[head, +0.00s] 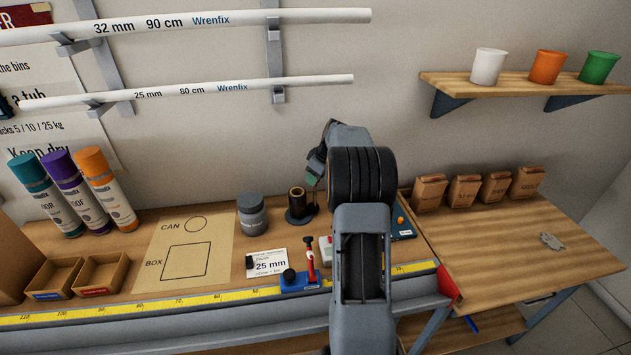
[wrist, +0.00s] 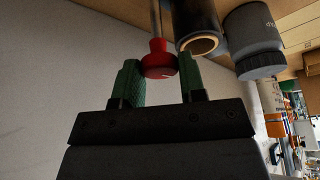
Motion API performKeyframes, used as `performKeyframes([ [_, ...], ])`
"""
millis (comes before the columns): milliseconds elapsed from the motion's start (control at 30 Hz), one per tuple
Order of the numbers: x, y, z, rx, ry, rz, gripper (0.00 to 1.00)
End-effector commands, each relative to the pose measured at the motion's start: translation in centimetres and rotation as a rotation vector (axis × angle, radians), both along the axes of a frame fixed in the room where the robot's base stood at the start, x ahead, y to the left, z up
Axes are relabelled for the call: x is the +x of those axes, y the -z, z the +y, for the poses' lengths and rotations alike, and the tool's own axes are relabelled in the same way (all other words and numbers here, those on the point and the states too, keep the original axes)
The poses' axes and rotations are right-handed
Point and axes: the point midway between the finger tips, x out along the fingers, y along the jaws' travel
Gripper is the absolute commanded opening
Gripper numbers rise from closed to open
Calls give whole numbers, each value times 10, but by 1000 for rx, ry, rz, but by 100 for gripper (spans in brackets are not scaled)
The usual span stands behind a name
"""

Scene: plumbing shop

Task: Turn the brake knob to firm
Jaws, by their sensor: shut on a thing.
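A red knob (wrist: 158,62) on a pale metal shaft shows in the wrist view, between the green fingers of my gripper (wrist: 161,78). My gripper is shut on it. In the head view the green fingers of my gripper (head: 316,168) show just above the dark tube, partly behind my arm. The knob is hidden there. I see no firm mark or pointer, so I cannot tell the knob's setting.
A dark tube (head: 298,203) and a grey tub (head: 252,216) stand close beside the gripper; the tube (wrist: 198,24) almost meets the knob in the wrist view. A blue tool with a red part (head: 311,266) lies in front.

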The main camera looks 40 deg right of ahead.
Motion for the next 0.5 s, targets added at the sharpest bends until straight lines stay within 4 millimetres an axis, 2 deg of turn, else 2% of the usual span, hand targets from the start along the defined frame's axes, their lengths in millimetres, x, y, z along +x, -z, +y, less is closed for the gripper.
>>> performKeyframes([
  [500,0,-1,0,0,-74,0,14],
])
